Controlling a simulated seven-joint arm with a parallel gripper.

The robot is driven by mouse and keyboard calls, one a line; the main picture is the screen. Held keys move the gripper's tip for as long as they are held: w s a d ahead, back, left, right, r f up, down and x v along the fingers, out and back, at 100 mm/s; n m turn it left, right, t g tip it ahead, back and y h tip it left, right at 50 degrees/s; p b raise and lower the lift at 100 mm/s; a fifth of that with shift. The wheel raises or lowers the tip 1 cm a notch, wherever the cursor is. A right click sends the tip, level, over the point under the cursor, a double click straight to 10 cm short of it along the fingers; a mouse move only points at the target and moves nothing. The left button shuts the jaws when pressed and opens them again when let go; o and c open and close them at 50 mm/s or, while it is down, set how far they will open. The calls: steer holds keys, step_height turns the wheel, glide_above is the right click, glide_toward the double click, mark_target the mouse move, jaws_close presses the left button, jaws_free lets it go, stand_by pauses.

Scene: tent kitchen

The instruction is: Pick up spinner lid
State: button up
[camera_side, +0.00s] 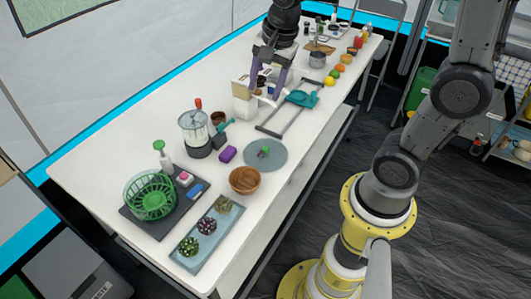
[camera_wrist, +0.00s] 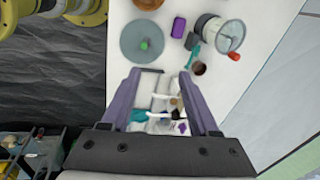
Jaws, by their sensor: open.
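A green slatted basket (camera_side: 151,196) stands on a dark mat at the near left end. My gripper (camera_side: 270,76) points down over the table, farther back than the lid and apart from it. In the wrist view my gripper (camera_wrist: 159,78) has its two purple fingers wide apart, with nothing held between them.
A wooden bowl (camera_side: 244,180), a purple block (camera_side: 227,154) and a clear jar with a red handle (camera_side: 195,132) stand around the lid.

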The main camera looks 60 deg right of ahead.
step_height(320, 180, down, 9)
steer(key=w+d+m+g, duration=0.2)
steer(key=g, duration=0.1)
glide_above(266, 148)
steer(key=f, duration=0.8)
steer(key=shift+w+a+f, duration=0.1)
steer(key=shift+a+f, duration=0.15)
steer(key=shift+f, duration=0.1)
steer(key=shift+d+f, duration=0.15)
steer(key=shift+f, duration=1.2)
steer(key=shift+d+f, duration=0.1)
steer(key=shift+f, duration=1.25)
steer(key=shift+c, duration=0.2)
jaws_close()
